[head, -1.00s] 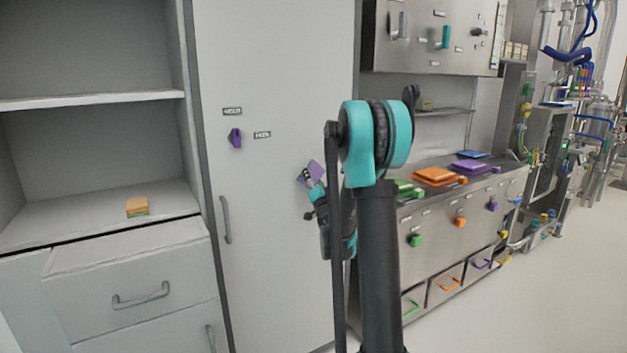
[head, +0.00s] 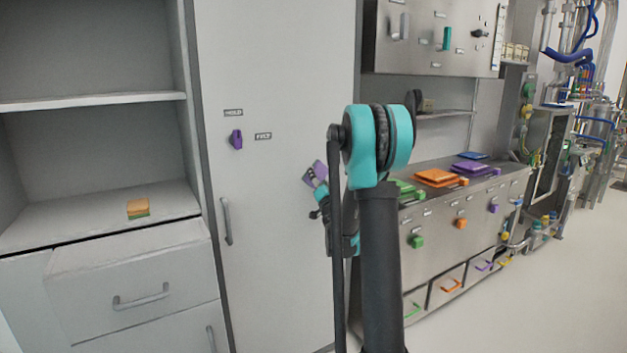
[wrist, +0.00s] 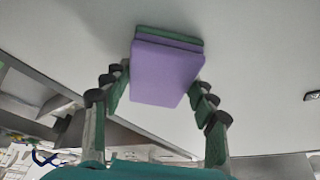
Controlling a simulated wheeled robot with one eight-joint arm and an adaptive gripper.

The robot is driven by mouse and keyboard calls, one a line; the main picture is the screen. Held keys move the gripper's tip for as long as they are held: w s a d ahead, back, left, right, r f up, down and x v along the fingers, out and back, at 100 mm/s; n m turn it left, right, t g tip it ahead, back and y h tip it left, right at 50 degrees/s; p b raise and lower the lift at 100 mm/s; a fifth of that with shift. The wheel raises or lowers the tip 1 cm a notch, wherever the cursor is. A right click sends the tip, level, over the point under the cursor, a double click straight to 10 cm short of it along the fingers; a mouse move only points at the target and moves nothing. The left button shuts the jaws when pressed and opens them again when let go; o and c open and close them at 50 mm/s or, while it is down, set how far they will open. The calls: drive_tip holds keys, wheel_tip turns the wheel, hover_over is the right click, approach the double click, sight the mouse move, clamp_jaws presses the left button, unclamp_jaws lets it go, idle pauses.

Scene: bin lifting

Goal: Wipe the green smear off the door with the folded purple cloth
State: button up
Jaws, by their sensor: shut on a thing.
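The folded purple cloth (head: 314,171) is held up at the pale door (head: 280,90), right of the door's handle. In the wrist view the purple cloth (wrist: 164,75) sits between my fingers, with a dark green layer along its far edge. My gripper (wrist: 160,84) is shut on the cloth, with fingers on both sides. In the head view my gripper (head: 318,184) is partly hidden behind my own arm. I cannot tell whether the cloth touches the door. No green smear shows on the visible part of the door; my arm hides some of it.
The door has a purple knob (head: 237,139) with small labels and a grey handle (head: 227,221). On the left are open shelves with an orange and green pad (head: 138,208), above a drawer (head: 135,270). A steel counter with coloured items (head: 436,177) stands on the right.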

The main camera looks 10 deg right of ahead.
drive_tip(key=shift+w+d, duration=0.25)
drive_tip(key=shift+d, duration=0.6)
drive_tip(key=shift+w, duration=0.1)
drive_tip(key=shift+a, duration=0.15)
drive_tip(key=shift+s+a, duration=0.25)
drive_tip(key=shift+a, duration=0.7)
drive_tip(key=shift+s+a, duration=0.2)
drive_tip(key=shift+a, duration=0.75)
drive_tip(key=shift+c, duration=0.5)
drive_tip(key=s+d, duration=0.2)
drive_tip(key=s, duration=0.3)
drive_tip(key=shift+s, duration=0.35)
